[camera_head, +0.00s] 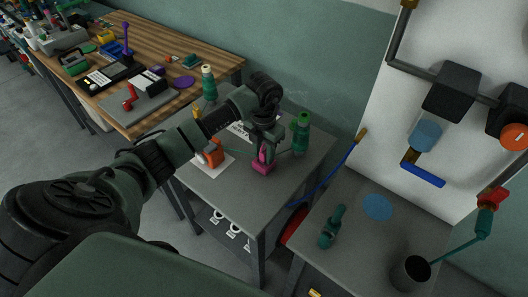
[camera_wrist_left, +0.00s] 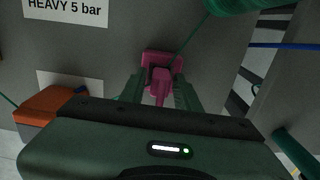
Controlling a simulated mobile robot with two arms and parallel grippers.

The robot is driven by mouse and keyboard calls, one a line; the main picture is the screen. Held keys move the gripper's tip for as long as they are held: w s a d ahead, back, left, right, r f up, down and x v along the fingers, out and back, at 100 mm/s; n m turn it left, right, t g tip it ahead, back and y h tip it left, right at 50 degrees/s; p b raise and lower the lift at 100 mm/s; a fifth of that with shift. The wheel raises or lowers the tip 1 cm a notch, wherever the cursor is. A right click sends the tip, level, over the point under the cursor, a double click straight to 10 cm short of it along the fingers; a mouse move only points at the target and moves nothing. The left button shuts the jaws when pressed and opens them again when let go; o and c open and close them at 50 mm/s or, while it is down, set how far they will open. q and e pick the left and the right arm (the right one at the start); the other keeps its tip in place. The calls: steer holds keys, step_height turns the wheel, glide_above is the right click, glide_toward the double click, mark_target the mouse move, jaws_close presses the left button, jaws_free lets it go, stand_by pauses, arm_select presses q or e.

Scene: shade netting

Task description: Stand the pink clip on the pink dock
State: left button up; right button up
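The pink dock (camera_head: 261,168) sits on the grey table, and it shows beyond my fingers in the left wrist view (camera_wrist_left: 154,57). The pink clip (camera_wrist_left: 160,82) is between my left gripper's fingertips, in line with the dock. From these views I cannot tell whether the clip touches the dock or is just above it. My left gripper (camera_head: 266,150) is low over the dock, with one finger on each side of the clip; in the left wrist view (camera_wrist_left: 160,88) I cannot tell whether the fingers press on it. My right gripper is not in view.
An orange item (camera_head: 213,154) on a white card stands left of the dock. A green bottle-like item (camera_head: 301,133) stands right of it. A label reading "HEAVY 5 bar" (camera_wrist_left: 65,9) lies behind. The table's front is clear.

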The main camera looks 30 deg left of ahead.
arm_select(q)
steer(key=shift+r, duration=0.1)
steer(key=shift+r, duration=0.2)
step_height(320, 180, up, 11)
steer(key=shift+f+b, duration=0.15)
steer(key=shift+b, duration=0.9)
steer(key=shift+r, duration=0.55)
